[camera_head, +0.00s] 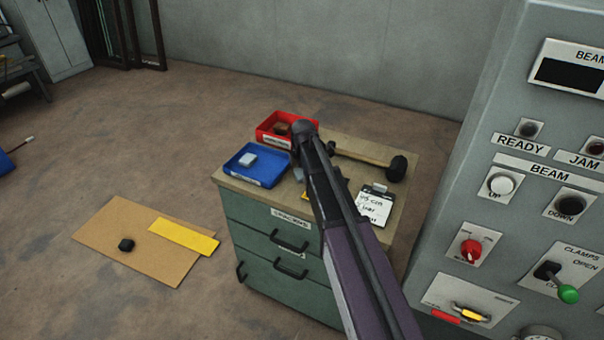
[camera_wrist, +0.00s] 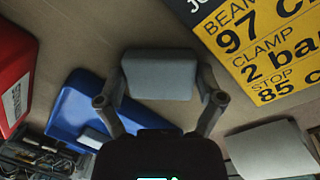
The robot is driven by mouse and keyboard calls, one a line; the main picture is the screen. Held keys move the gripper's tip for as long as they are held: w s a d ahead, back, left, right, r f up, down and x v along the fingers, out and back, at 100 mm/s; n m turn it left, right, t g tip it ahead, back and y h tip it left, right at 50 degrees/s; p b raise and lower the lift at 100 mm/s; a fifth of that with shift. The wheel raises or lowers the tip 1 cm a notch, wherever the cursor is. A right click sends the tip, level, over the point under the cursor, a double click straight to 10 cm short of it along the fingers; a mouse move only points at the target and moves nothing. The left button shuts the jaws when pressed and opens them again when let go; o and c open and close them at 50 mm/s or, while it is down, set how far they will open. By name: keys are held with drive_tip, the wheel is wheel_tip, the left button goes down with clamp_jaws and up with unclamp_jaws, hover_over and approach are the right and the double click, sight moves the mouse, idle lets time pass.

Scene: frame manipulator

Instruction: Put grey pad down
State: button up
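In the wrist view, a grey pad (camera_wrist: 158,76) sits between the two fingers of my gripper (camera_wrist: 161,88), which touch it from both sides. The pad is over the bare tan cabinet top, between the blue tray (camera_wrist: 72,112) and the yellow card (camera_wrist: 262,45). I cannot tell whether it touches the top. A second grey pad (camera_wrist: 270,150) lies at lower right. The blue tray (camera_head: 262,172) there holds a light pad (camera_head: 247,160).
A red tray (camera_head: 271,138) with brown pieces stands behind the blue one. A mallet (camera_head: 367,156) and a clipboard (camera_head: 374,207) lie at the right of the green cabinet (camera_head: 270,232). A control panel (camera_head: 520,215) stands close on the right.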

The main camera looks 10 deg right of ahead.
drive_tip(key=shift+o, duration=0.2)
drive_tip(key=shift+r, duration=0.15)
wheel_tip(320, 180, up, 12)
drive_tip(key=s+p, duration=0.1)
drive_tip(key=p, duration=1.1)
drive_tip(key=shift+s, duration=0.3)
drive_tip(key=shift+a, duration=0.1)
idle(0.5)
drive_tip(key=s+d+m, duration=0.1)
drive_tip(key=s+m, duration=0.9)
drive_tip(key=s, duration=0.2)
drive_tip(key=s+d+m+g, duration=0.1)
drive_tip(key=s+d+m, duration=0.1)
drive_tip(key=s+m, duration=0.7)
drive_tip(key=s, duration=0.3)
drive_tip(key=shift+d+f+m, duration=0.2)
drive_tip(key=shift+d+m, duration=0.1)
drive_tip(key=shift+m, duration=0.1)
